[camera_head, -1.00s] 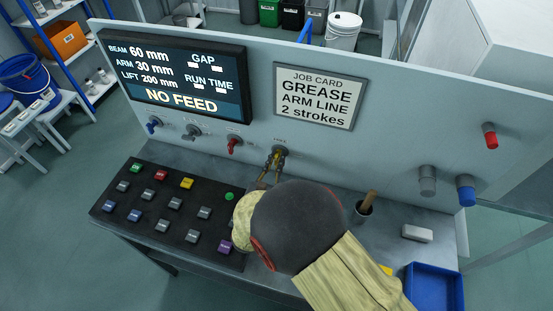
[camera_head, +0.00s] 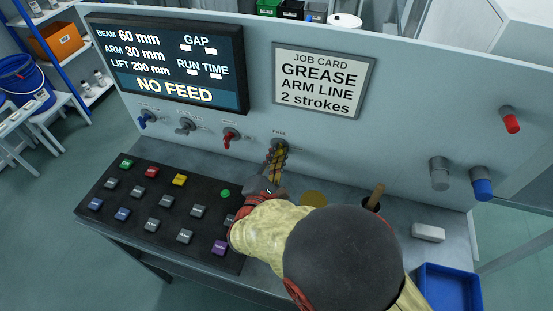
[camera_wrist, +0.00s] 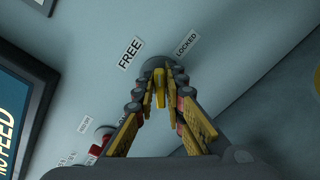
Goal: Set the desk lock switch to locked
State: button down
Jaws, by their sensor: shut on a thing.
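The desk lock switch (camera_wrist: 160,74) is a knob with a yellow lever on the upright panel, between a FREE label (camera_wrist: 130,53) and a LOCKED label (camera_wrist: 187,44) in the wrist view. The lever lies between the fingers of my gripper (camera_wrist: 168,86), which are closed on it. In the head view my gripper (camera_head: 276,158) is at the rightmost of the row of switches, just below its label. My arm comes in from the lower right. The fingers hide much of the knob, so I cannot tell exactly which label the lever points to.
A red switch (camera_head: 231,135) sits close to the left. A black button box (camera_head: 150,225) lies on the desk below. A dark cup with a wooden handle (camera_head: 377,197), a white block (camera_head: 428,232) and a blue tray (camera_head: 445,270) stand to the right.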

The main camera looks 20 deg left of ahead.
jog(key=m+b, duration=0.2)
jog(key=m, duration=0.1)
jog(key=shift+f+m+b, duration=0.2)
jog(key=shift+m+b, duration=0.1)
jog(key=shift+d+m, duration=0.1)
jog(key=shift+m, duration=1.9)
jog(key=c, duration=1.9)
grip_release()
jog(key=shift+m, duration=0.3)
jog(key=s, duration=0.4)
jog(key=s+d, duration=0.1)
jog(key=s, duration=0.7)
jog(key=shift+d, duration=0.15)
